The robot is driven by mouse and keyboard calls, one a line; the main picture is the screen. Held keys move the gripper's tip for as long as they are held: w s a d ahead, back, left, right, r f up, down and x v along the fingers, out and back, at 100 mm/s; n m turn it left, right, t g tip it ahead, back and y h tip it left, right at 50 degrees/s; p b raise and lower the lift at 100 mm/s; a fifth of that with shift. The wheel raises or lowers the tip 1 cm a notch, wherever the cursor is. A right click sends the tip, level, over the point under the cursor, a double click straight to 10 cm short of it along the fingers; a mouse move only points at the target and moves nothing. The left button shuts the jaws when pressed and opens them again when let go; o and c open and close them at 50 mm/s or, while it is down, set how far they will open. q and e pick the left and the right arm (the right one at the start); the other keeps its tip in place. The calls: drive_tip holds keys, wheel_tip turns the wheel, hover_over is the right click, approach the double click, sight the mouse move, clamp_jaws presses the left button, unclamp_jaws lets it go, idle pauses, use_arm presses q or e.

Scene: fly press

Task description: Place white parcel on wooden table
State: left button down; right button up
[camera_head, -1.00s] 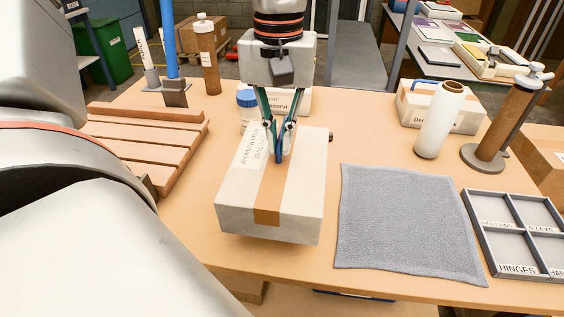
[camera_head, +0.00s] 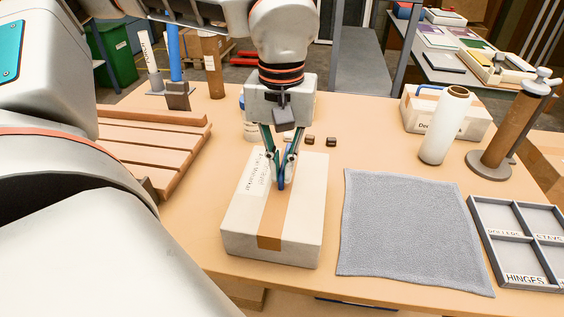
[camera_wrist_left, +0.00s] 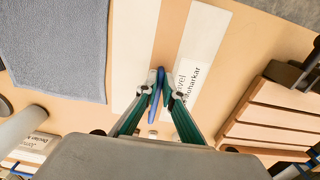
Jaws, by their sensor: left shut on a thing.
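The white parcel (camera_head: 238,225) has a brown tape strip, a name label and a blue handle on top. It is low over the front middle of the wooden table (camera_head: 190,225), left of the grey cloth. It looks level; whether its underside touches the table I cannot tell. My left gripper (camera_head: 284,182) points down from above and is shut on the parcel's blue handle. In the left wrist view the fingers (camera_wrist_left: 157,88) meet at the handle, with the parcel (camera_wrist_left: 205,45) beyond them. My right gripper is not in view.
A grey cloth (camera_head: 405,230) lies right of the parcel, with a divided tray (camera_head: 525,240) beyond it. A slatted wooden rack (camera_head: 140,150) is at left. A white bottle (camera_head: 444,125), a brown roll stand (camera_head: 505,130) and another parcel (camera_head: 477,117) stand at back right.

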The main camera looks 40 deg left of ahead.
use_arm(q)
drive_tip(key=c, duration=2.2)
unclamp_jaws()
drive_tip(key=shift+r, duration=0.3)
wheel_tip(320, 180, up, 12)
drive_tip(key=shift+f+p, duration=0.2)
drive_tip(key=shift+p, duration=0.7)
